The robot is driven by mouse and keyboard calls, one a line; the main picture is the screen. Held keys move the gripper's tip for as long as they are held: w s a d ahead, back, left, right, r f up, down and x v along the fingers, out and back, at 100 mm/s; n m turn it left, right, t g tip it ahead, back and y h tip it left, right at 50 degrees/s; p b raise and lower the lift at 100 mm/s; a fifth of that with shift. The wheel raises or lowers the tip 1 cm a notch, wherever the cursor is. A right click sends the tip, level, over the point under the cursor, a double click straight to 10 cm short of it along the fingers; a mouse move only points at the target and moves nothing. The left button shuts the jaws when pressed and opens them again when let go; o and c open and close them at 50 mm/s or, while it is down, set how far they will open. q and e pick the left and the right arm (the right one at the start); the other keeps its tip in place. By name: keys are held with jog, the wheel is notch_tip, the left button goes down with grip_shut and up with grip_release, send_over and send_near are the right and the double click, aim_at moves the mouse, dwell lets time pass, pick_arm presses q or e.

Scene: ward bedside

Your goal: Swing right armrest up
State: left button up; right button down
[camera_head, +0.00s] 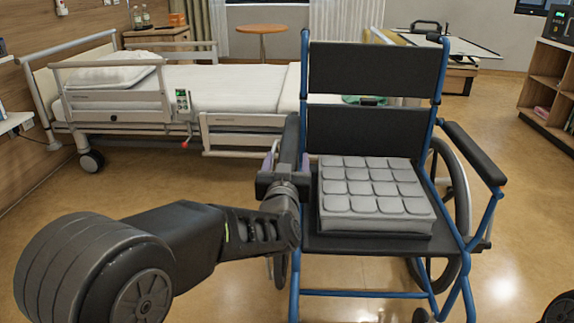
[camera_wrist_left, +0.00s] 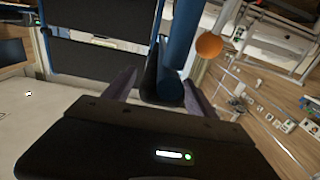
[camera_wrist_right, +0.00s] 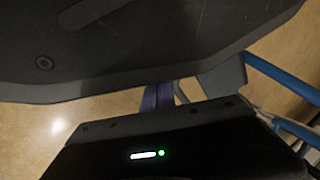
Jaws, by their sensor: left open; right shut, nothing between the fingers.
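A blue-framed wheelchair (camera_head: 376,125) faces me with a grey segmented cushion (camera_head: 372,190) on its seat. The armrest on the picture's left, the chair's right armrest (camera_head: 289,137), shows as a narrow dark pad, partly hidden by my left gripper (camera_head: 285,165). In the left wrist view, the dark armrest end (camera_wrist_left: 168,85) and a blue tube lie between the open fingers of my left gripper (camera_wrist_left: 150,88); contact cannot be told. The other armrest (camera_head: 474,152) reaches forward on the right. My right gripper (camera_wrist_right: 158,97) is shut and empty, seen only in its wrist view.
A bed (camera_head: 235,88) with side rails stands behind the chair on the left. A round table (camera_head: 260,30) is at the back. A shelf (camera_head: 548,85) stands at the far right. Blue tubes (camera_wrist_right: 285,82) show beside my right gripper.

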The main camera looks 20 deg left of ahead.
pick_arm(q)
grip_shut()
dwell(0.7)
